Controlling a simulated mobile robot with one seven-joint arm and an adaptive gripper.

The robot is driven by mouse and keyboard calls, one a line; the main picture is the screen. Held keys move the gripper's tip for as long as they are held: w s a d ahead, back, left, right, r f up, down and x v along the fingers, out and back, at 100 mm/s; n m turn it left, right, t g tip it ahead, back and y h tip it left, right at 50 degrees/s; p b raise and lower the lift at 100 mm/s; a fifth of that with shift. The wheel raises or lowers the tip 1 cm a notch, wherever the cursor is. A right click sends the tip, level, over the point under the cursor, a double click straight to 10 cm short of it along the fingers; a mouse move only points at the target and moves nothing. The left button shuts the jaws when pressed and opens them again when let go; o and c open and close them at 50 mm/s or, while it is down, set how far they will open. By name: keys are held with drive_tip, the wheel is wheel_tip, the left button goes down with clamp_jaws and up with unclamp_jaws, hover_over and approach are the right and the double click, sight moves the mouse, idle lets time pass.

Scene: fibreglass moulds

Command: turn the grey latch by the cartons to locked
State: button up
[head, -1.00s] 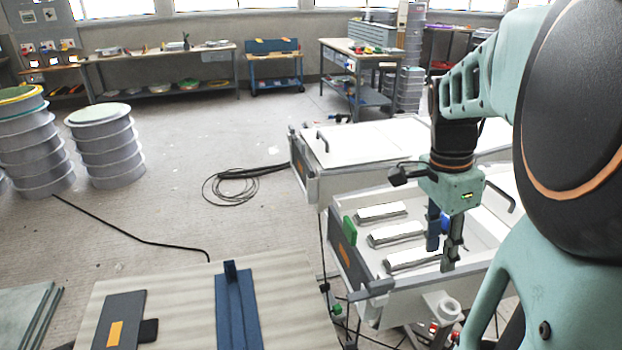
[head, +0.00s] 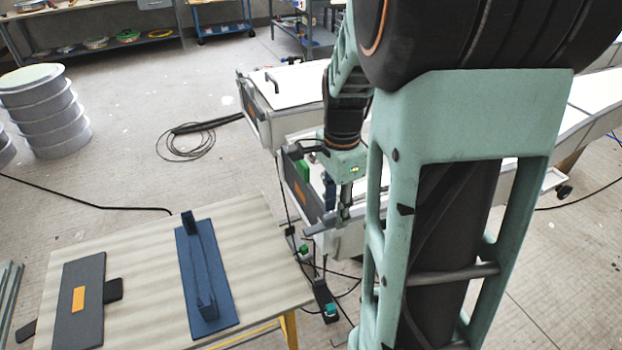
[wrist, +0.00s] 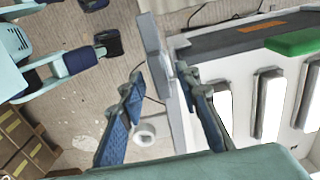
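The grey latch (head: 320,226) is a bar at the near front corner of the white open box. In the wrist view the grey latch (wrist: 153,45) runs lengthwise between my two blue-padded fingers. My gripper (wrist: 160,82) is open around it, with a visible gap on the left finger's side; contact on the right side is unclear. In the head view my gripper (head: 337,208) points down at the latch, and my arm hides much of the box. The cartons (wrist: 22,145) are brown and stacked at the wrist view's lower left.
The box has a dark front panel with an orange label (wrist: 262,26), a green block (wrist: 298,42) and white bars (wrist: 268,105) inside. A table (head: 140,255) with a blue fixture (head: 205,275) stands left of it. Cables lie on the floor.

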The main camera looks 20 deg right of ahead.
drive_tip(key=shift+f, duration=0.35)
drive_tip(key=shift+c, duration=0.5)
clamp_jaws()
